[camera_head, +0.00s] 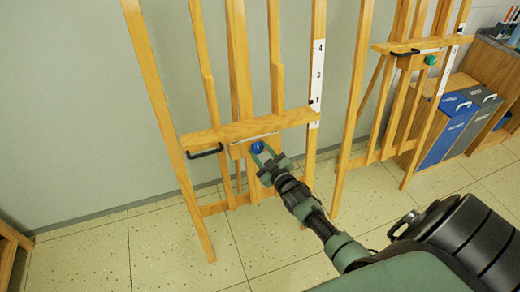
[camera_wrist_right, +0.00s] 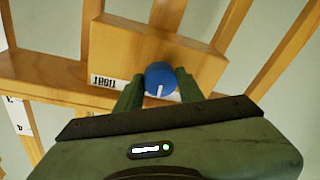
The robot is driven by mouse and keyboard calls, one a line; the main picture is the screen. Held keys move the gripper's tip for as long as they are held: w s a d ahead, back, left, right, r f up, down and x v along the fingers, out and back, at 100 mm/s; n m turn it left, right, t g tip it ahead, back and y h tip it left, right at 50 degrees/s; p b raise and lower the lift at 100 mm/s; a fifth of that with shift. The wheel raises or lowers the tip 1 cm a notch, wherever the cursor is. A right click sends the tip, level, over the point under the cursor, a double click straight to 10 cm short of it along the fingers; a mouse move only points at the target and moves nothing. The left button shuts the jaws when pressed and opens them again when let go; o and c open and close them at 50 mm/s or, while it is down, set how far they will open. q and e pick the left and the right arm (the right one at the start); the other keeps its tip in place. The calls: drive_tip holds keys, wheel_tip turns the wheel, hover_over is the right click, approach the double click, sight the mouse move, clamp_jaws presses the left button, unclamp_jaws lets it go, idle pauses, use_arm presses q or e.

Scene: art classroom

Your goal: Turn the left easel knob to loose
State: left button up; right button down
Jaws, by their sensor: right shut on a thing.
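The left easel (camera_head: 220,132) is a wooden frame standing near the wall. Its blue knob (camera_head: 257,147) sits on a wooden block below the crossbar. My right gripper (camera_head: 263,152) reaches up from the lower right and is shut on the blue knob. In the right wrist view, the blue knob (camera_wrist_right: 161,77) sits between the two green fingers (camera_wrist_right: 160,88). A white mark on the knob points toward the gripper. A label, partly readable, is on the block beside the knob. My left gripper is not in view.
A second easel (camera_head: 422,46) with a green knob (camera_head: 431,60) stands to the right. A black handle (camera_head: 205,152) juts from the left easel's crossbar. Blue and grey bins (camera_head: 452,125) stand by a wooden cabinet at the far right. The tiled floor (camera_head: 120,250) at front left is clear.

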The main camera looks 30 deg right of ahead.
drive_tip(key=n+y+p, duration=0.1)
drive_tip(key=n, duration=0.5)
drive_tip(key=shift+r+g, duration=0.15)
drive_tip(key=shift+g, duration=0.25)
drive_tip(key=n+g+p, duration=0.1)
drive_tip(key=n, duration=0.3)
drive_tip(key=shift+n, duration=0.4)
drive_tip(key=c, duration=0.9)
unclamp_jaws()
drive_tip(key=v, duration=0.7)
drive_tip(key=shift+s, duration=0.35)
